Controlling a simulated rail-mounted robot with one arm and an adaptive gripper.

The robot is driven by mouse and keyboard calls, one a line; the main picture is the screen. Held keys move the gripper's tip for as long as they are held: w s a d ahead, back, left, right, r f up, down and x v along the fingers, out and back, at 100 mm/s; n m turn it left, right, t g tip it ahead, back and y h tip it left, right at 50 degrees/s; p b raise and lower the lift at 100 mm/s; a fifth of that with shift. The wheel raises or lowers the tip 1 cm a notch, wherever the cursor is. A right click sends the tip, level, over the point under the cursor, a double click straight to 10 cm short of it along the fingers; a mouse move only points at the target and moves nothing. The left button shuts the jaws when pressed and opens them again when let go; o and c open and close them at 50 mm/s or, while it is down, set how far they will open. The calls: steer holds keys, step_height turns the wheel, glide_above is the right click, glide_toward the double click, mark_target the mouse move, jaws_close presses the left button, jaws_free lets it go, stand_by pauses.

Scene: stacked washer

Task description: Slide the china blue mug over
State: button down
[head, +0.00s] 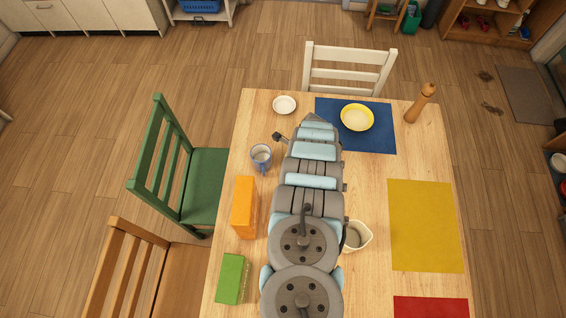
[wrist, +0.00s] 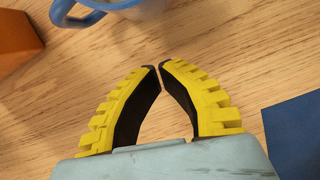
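The china blue mug (head: 261,154) stands upright on the left part of the wooden table, with its handle toward the front. In the wrist view the mug (wrist: 146,9) shows at the top edge, cut off, with its blue handle to the left. My gripper (wrist: 160,68) has its two yellow-and-black fingers brought together at the tips, with nothing between them. In the head view my gripper (head: 277,136) shows as a small dark shape just behind and right of the mug, apart from it. My arm hides much of the table's middle.
An orange box (head: 245,207) and a green box (head: 232,278) stand in front of the mug. A white dish (head: 284,104) is behind it. A pepper mill (head: 420,103) and a cream pitcher (head: 360,237) are on the right.

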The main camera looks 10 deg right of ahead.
steer(key=shift+s+d+r, duration=0.1)
steer(key=shift+r, duration=0.45)
steer(key=b+v, duration=0.1)
steer(key=v, duration=0.6)
steer(key=shift+r, duration=0.35)
steer(key=shift+d, duration=0.1)
